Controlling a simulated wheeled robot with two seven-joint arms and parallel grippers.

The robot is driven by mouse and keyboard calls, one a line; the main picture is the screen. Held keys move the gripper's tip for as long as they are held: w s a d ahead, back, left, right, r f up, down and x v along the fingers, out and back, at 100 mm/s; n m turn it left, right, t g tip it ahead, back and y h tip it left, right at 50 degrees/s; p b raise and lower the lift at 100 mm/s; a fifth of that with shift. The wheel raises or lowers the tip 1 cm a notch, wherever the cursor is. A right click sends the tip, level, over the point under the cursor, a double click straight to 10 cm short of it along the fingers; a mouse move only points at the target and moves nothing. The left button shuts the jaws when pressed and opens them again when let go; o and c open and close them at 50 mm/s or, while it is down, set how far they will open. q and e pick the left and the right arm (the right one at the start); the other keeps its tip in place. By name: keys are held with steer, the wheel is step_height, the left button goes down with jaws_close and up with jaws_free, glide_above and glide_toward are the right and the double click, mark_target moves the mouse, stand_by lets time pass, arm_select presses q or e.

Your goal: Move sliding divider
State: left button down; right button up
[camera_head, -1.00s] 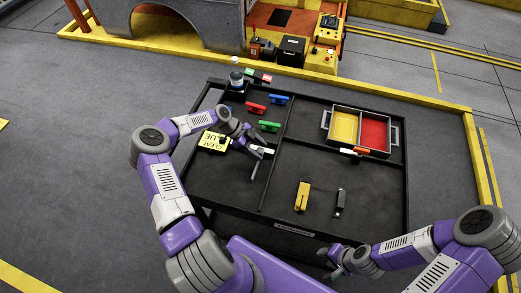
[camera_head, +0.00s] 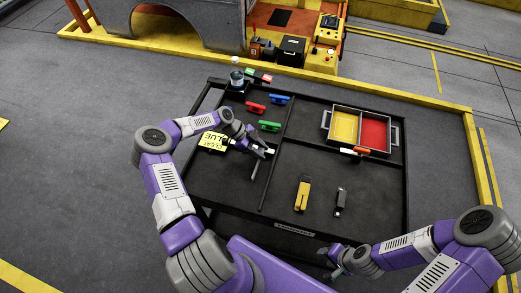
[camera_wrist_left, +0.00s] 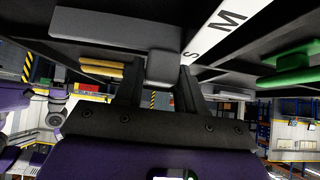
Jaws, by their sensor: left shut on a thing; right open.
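A black tray table (camera_head: 240,193) stands in front of me. A short dark grey bar (camera_head: 254,171), which looks like the sliding divider, lies in its left section. In the left wrist view the grey bar (camera_wrist_left: 115,30) has a block (camera_wrist_left: 163,68) between my fingers. A white strip marked S and M (camera_wrist_left: 215,32) runs beside it. My left gripper (camera_head: 264,151) is shut on the block; it also shows in the left wrist view (camera_wrist_left: 160,85). My right gripper (camera_head: 331,262) is open near the table's front right edge, apart from everything.
A long black partition (camera_head: 275,173) lies right of my left gripper. Green (camera_head: 269,126), red (camera_head: 255,107) and blue (camera_head: 279,99) pieces lie behind. A yellow sign (camera_head: 212,142) is at left. A two-part bin (camera_head: 328,119) and a yellow tool (camera_head: 302,196) are at right.

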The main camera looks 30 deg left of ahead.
arm_select(q)
steer(key=s+a+b, duration=0.1)
steer(key=a+b, duration=0.1)
steer(key=a, duration=0.1)
steer(key=a+b, duration=0.2)
steer(key=a, duration=0.2)
steer(key=s+a+b, duration=0.1)
steer(key=a+b, duration=0.1)
steer(key=a, duration=0.2)
steer(key=shift+s+a+f, duration=0.1)
steer(key=shift+s+f, duration=0.05)
steer(key=shift+s, duration=0.15)
steer(key=shift+s+a, duration=0.1)
steer(key=shift+a, duration=0.2)
steer(key=c, duration=0.8)
jaws_free()
steer(key=shift+o, duration=0.2)
steer(key=shift+r, duration=0.2)
steer(key=v, duration=0.7)
steer(key=shift+s+a+r, duration=0.1)
steer(key=shift+a+r, duration=0.05)
steer(key=shift+r, duration=0.05)
